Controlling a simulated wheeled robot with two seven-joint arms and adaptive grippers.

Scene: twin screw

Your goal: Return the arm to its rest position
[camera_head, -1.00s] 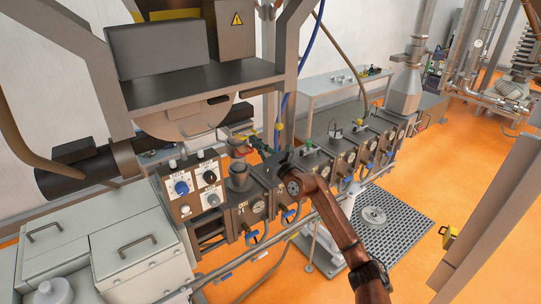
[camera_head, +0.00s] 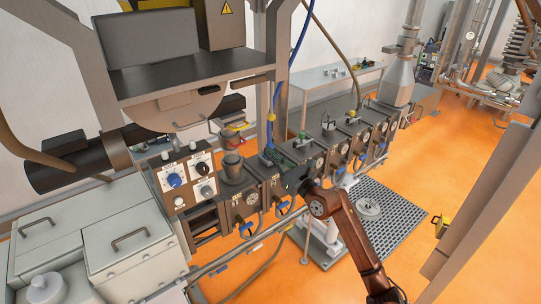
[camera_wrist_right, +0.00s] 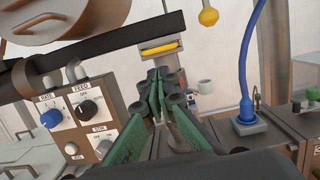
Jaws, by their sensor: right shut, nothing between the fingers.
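My right arm, brown, comes in from the lower right of the head view. Its right gripper (camera_head: 272,157) has green fingers and is over the row of grey machine blocks (camera_head: 240,205), just right of the grey cup-shaped inlet (camera_head: 232,167). In the right wrist view the green fingers (camera_wrist_right: 163,95) are together with nothing between them. The black wrist housing partly hides the gripper in the head view. My left gripper is not in view.
A control panel (camera_head: 187,182) with blue and black knobs stands left of the gripper. A blue cable (camera_wrist_right: 246,75) rises at the right in the wrist view. A grey frame with a dark box (camera_head: 150,38) stands behind. Orange floor (camera_head: 440,180) lies open to the right.

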